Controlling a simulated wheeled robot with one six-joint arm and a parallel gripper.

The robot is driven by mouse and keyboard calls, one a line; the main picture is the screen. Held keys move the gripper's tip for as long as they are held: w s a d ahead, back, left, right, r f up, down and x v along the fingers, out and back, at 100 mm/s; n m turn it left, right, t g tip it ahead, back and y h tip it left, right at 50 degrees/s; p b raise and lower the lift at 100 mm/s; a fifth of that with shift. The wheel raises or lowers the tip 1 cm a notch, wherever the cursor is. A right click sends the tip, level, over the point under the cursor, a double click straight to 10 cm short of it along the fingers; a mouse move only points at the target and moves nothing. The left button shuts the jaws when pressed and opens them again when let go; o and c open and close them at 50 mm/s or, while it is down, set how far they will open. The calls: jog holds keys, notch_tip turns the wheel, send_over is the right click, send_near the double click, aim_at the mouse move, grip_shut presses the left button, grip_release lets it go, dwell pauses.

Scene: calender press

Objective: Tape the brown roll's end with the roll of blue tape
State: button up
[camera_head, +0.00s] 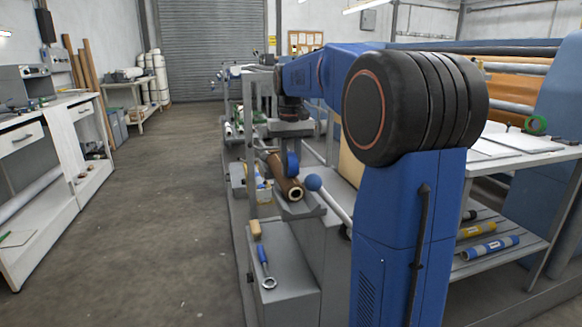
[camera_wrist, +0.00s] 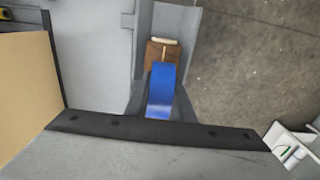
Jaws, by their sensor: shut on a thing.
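The roll of blue tape (camera_head: 292,164) is upright between the jaws of my gripper (camera_head: 291,152), which is shut on it. In the wrist view the blue tape (camera_wrist: 161,88) fills the space between the fingers. In the wrist view the brown roll (camera_wrist: 155,53) shows just beyond the tape, with a pale end. I cannot tell whether the tape touches the roll. My gripper hides part of the roll.
A lever with a blue ball (camera_head: 313,182) stands close right of the cradle. A blue-handled tool (camera_head: 265,262) and a tan block (camera_head: 256,228) lie on the grey cabinet in front. Green tape (camera_head: 536,125) is on the white table at right. The floor at left is clear.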

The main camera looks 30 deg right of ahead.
jog(key=shift+w+d, duration=0.1)
jog(key=shift+w, duration=0.2)
jog(key=shift+w+f, duration=0.1)
jog(key=shift+w, duration=0.15)
dwell(0.4)
jog(key=shift+w+d, duration=0.1)
jog(key=shift+w, duration=0.05)
jog(key=shift+w+d, duration=0.1)
jog(key=shift+w, duration=0.3)
jog(key=shift+w, duration=0.2)
jog(key=shift+w+d, duration=0.15)
jog(key=shift+w, duration=0.2)
jog(key=shift+w, duration=0.15)
dwell(0.5)
